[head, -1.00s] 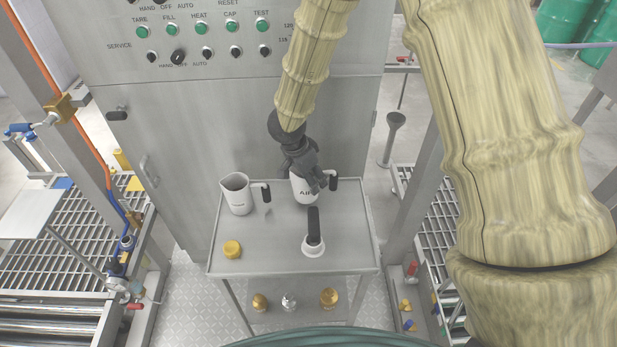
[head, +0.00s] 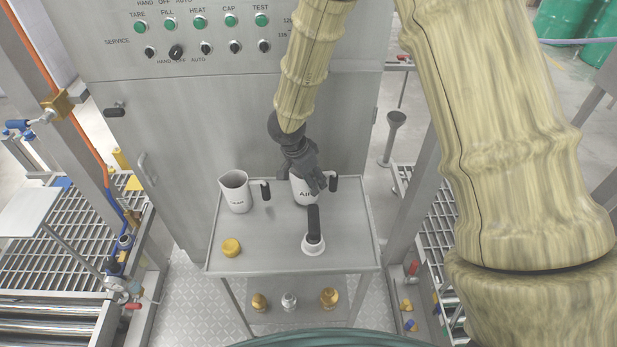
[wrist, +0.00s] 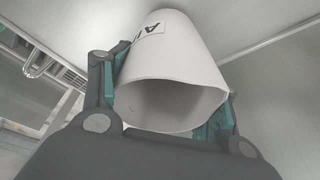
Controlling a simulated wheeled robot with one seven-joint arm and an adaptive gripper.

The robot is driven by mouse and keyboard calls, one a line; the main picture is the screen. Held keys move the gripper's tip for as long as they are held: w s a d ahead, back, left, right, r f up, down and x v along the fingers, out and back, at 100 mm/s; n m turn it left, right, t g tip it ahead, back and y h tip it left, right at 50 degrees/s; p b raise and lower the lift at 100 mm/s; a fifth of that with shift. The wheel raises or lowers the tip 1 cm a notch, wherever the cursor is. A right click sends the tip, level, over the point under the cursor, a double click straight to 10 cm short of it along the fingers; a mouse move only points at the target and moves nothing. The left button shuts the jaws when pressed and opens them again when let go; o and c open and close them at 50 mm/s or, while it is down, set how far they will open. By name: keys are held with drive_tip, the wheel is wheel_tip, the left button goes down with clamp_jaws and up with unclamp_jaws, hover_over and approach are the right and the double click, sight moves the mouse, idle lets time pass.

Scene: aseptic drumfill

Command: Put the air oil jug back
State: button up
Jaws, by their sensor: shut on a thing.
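The air oil jug (head: 304,191) is a white jug with "AIR" lettering and a black handle on its right, at the back right of the small steel table (head: 275,258). It looks upright, on or just above the tabletop; I cannot tell which. My gripper (head: 310,182) is shut on the jug from above, hiding part of its rim. In the wrist view, the jug (wrist: 178,70) sits between my two fingers (wrist: 165,112), its open mouth toward the camera and its inside looking empty.
A second white jug (head: 234,193) with a black handle stands left on the table. A yellow cap (head: 231,247) and a white item with an upright black handle (head: 313,243) are in front. The steel cabinet (head: 230,130) rises behind.

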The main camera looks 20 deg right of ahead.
drive_tip(key=shift+f, duration=0.5)
drive_tip(key=o, duration=1.3)
drive_tip(key=shift+o, duration=0.2)
drive_tip(key=shift+r, duration=0.1)
drive_tip(key=v, duration=1.1)
drive_tip(key=shift+r, duration=0.4)
